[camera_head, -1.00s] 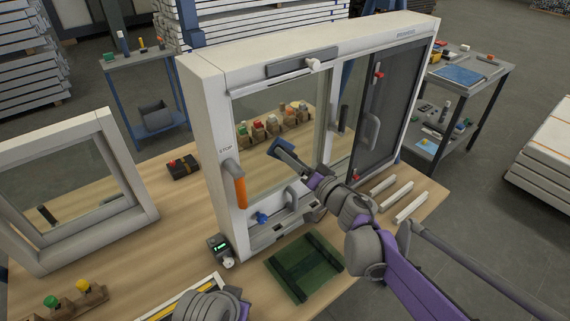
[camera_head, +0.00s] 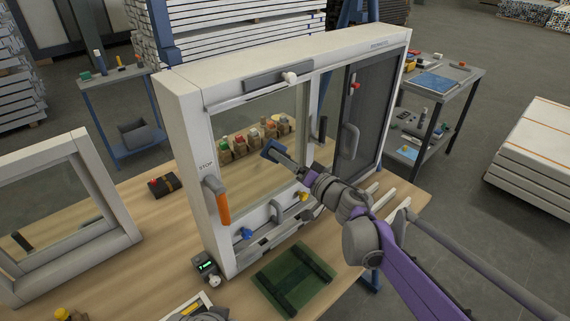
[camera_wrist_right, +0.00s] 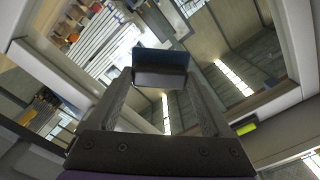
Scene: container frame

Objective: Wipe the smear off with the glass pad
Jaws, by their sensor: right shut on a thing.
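The glass pad (camera_head: 270,150) is a small block with a blue face and a grey back. My right gripper (camera_head: 283,158) is shut on it and holds it in front of the glass pane (camera_head: 235,140) of the large white window frame (camera_head: 190,130). In the right wrist view the pad (camera_wrist_right: 160,68) sits between the two dark fingers (camera_wrist_right: 160,95), against the reflecting glass. I cannot tell whether it touches the pane. I cannot make out the smear among the reflections. My left gripper is not in view; only a grey part of mine shows at the bottom edge.
An orange-gripped handle (camera_head: 217,200) stands at the pane's left. Blue (camera_head: 246,233) and yellow (camera_head: 303,197) knobs sit on the lower frame. A green mat (camera_head: 292,279) lies in front. A smaller framed window (camera_head: 90,165) stands at left.

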